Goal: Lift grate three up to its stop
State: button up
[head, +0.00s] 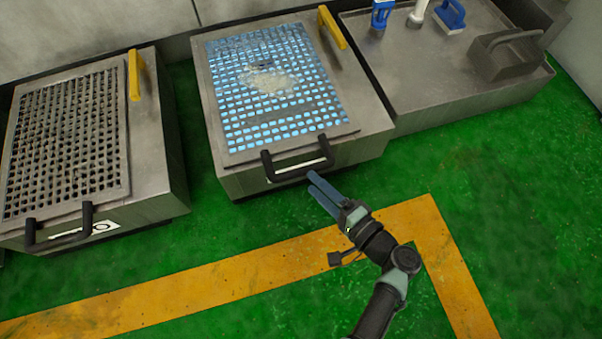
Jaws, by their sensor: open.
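A metal grate (230,140) lies flat on the middle box, with blue showing through its holes and a pale patch near its centre. A black bar handle (297,164) sits at its front edge. A second grate (122,150) lies on the left box, with dark holes and its own black handle (60,226). I cannot read which grate is number three; the labels behind the handles are partly covered. My gripper (310,180) has blue fingers, open and empty. It is just in front of the middle handle's right end; I cannot tell whether they touch.
Yellow levers stand at the back right of the left box (134,75) and the middle box (332,28). Green floor (500,200) with a yellow line (200,285) is clear.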

aim_at(304, 175)
jog(key=shift+b+x, duration=1.1)
jog(key=shift+x, duration=1.8)
jog(key=shift+r, duration=0.1)
grip_shut()
